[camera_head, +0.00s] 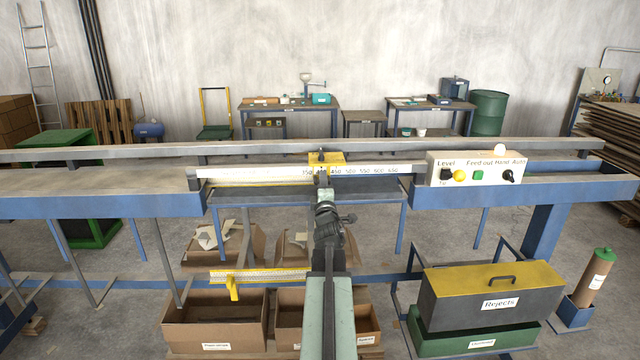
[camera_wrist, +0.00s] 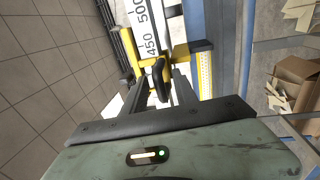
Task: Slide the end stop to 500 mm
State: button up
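The end stop (camera_head: 327,160) is a yellow block on the rail's white scale (camera_head: 375,170) in the head view. It sits just left of the 450 mark, with 500 further right. In the wrist view the end stop (camera_wrist: 182,55) shows as yellow and black parts just short of the 450 mark on the scale (camera_wrist: 146,25). A dark handle (camera_wrist: 160,80) stands out from it. My gripper (camera_head: 323,188) is at the stop in the head view. In the wrist view my gripper (camera_wrist: 163,85) has its fingers either side of the handle; whether both press on it is unclear.
A control box (camera_head: 477,168) with buttons stands at the rail's right end. The scale between the stop and this box looks clear. A yellow-lidded rejects box (camera_head: 490,290) and cardboard boxes (camera_head: 215,320) stand below the rail.

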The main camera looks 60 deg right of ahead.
grip_shut()
dwell(1.3)
